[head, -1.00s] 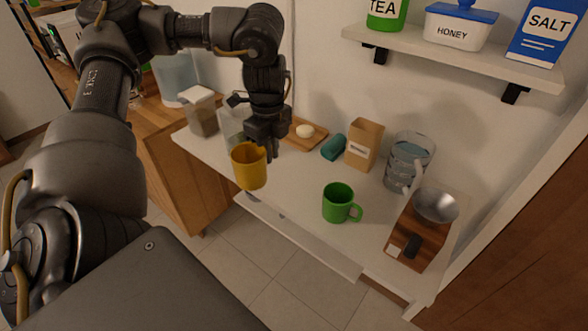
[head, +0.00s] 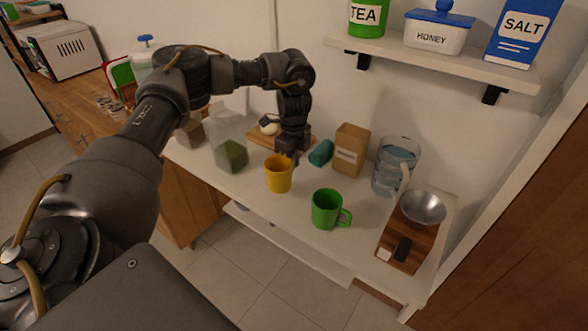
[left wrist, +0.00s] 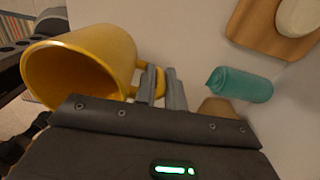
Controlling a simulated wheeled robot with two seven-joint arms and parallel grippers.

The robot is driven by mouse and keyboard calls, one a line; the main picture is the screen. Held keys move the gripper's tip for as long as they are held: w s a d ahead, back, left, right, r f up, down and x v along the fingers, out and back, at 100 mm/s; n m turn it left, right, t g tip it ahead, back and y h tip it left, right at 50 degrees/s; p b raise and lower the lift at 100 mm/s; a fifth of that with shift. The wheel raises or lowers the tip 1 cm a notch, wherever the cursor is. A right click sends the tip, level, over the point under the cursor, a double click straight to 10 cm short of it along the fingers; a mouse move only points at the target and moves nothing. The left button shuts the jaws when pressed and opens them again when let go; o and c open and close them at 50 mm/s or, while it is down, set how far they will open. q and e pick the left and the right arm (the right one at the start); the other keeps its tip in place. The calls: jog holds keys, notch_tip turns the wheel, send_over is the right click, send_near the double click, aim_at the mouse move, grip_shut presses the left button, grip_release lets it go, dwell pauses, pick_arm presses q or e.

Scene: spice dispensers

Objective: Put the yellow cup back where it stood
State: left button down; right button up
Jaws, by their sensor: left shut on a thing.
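The yellow cup (head: 278,176) is upright over the white counter, left of the green mug (head: 327,209). I cannot tell whether its base touches the counter. My left gripper (head: 289,157) is at the cup's back right side. In the left wrist view, its fingers (left wrist: 163,88) are shut on the handle of the yellow cup (left wrist: 108,55), whose open mouth faces left there. My right gripper is not in view.
A clear container with green contents (head: 231,155) stands left of the cup. A teal roll (head: 321,153), a brown bag (head: 350,149), a glass pitcher (head: 394,167) and a scale with a metal bowl (head: 423,208) are to the right. Bare counter lies in front of the cup.

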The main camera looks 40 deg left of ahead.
pick_arm(q)
jog(key=shift+w+f, duration=0.2)
jog(key=shift+f, duration=0.15)
notch_tip(320, 180, down, 3)
jog(key=shift+r, duration=0.1)
jog(key=shift+f, duration=0.2)
jog(key=c, duration=1.5)
grip_release()
notch_tip(320, 180, up, 12)
jog(key=shift+r+p, duration=0.2)
jog(key=shift+p, duration=0.1)
